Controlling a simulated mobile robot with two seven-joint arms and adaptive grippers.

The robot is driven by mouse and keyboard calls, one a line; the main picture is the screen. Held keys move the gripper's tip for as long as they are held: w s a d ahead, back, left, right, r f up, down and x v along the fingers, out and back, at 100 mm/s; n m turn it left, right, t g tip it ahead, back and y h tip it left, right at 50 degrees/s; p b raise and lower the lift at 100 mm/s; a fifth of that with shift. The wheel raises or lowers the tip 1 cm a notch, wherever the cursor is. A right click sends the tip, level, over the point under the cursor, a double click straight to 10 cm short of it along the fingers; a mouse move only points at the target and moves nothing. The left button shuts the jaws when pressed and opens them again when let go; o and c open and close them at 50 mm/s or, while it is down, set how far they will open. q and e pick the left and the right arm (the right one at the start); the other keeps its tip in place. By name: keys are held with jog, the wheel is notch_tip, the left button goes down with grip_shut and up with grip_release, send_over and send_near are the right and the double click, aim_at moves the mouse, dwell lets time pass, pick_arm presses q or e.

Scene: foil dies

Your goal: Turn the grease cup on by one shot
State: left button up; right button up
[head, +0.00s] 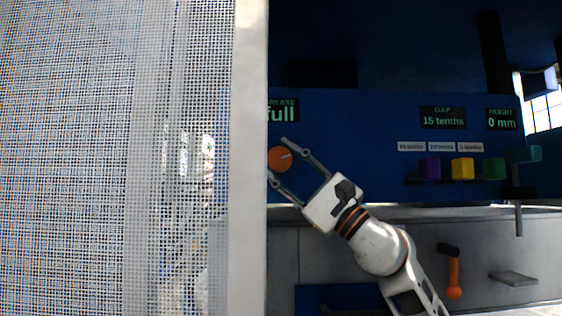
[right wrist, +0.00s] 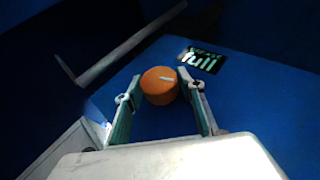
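The grease cup (head: 280,159) is a round orange cap with a pale mark on its face, set on the blue panel. It also shows in the right wrist view (right wrist: 159,86), just ahead of the fingertips. My right gripper (head: 278,160) is open, with one finger on each side of the cap; in the right wrist view the gripper (right wrist: 160,95) shows gaps beside the cap. The grease display (head: 282,112) above it reads "full" and also shows in the right wrist view (right wrist: 202,61). My left gripper is not in view.
A mesh guard (head: 120,150) with a pale frame edge (head: 250,150) covers the left of the head view. An orange-handled lever (head: 454,278) is lower right.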

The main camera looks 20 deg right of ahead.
jog(key=shift+o, duration=0.6)
jog(key=shift+d+f, duration=0.1)
jog(key=v, duration=1.2)
